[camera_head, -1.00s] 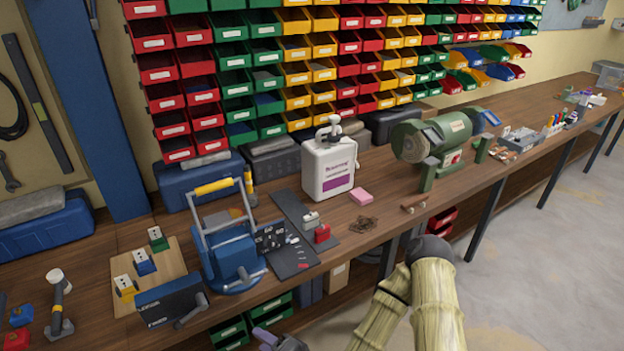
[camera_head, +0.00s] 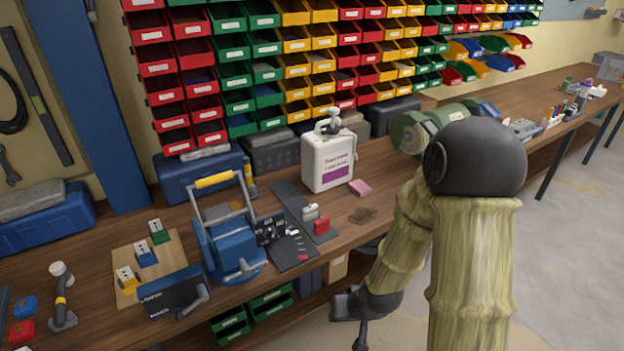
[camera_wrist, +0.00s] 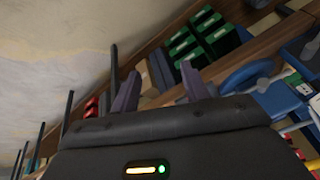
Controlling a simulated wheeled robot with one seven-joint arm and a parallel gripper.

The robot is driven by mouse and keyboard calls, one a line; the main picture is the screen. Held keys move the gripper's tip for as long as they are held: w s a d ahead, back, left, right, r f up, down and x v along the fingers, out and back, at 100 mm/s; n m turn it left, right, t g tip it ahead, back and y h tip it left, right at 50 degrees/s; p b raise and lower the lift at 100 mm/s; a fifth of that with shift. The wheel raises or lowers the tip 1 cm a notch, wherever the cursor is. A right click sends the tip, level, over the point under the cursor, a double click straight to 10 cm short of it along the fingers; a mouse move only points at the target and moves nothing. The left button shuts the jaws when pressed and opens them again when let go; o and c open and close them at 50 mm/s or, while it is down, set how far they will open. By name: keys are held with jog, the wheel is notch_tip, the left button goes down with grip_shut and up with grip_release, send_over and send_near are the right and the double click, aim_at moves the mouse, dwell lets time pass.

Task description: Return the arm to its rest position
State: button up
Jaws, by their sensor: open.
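My arm (camera_head: 472,270), with pale ribbed links and a dark rounded elbow, rises on the right of the head view, folded in front of the bench. My gripper (camera_wrist: 160,88) shows two dark fingers spread apart in the wrist view, with nothing between them. In the head view the dark wrist end (camera_head: 345,306) hangs low, in front of the bench edge; its fingers are hard to make out there. Yellow (camera_head: 127,281), blue (camera_head: 146,257) and green (camera_head: 159,233) socket boxes stand on a wooden board (camera_head: 180,254) at the left of the bench.
The wooden bench (camera_head: 385,190) runs across the view, holding a blue wire-handled device (camera_head: 232,248), a white dispenser bottle (camera_head: 329,160) and a green grinder partly hidden by my elbow. Green bins (camera_head: 270,300) sit below the bench. Bare floor (camera_head: 575,235) lies at right.

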jog(key=s+d+r+h, duration=0.1)
jog(key=s+d+r, duration=0.2)
jog(key=r, duration=0.3)
jog(key=s+d+r+m+g+h, duration=0.1)
jog(key=s+d+r, duration=0.2)
jog(key=r, duration=0.4)
jog(key=shift+d, duration=0.65)
jog(key=shift+w, duration=0.1)
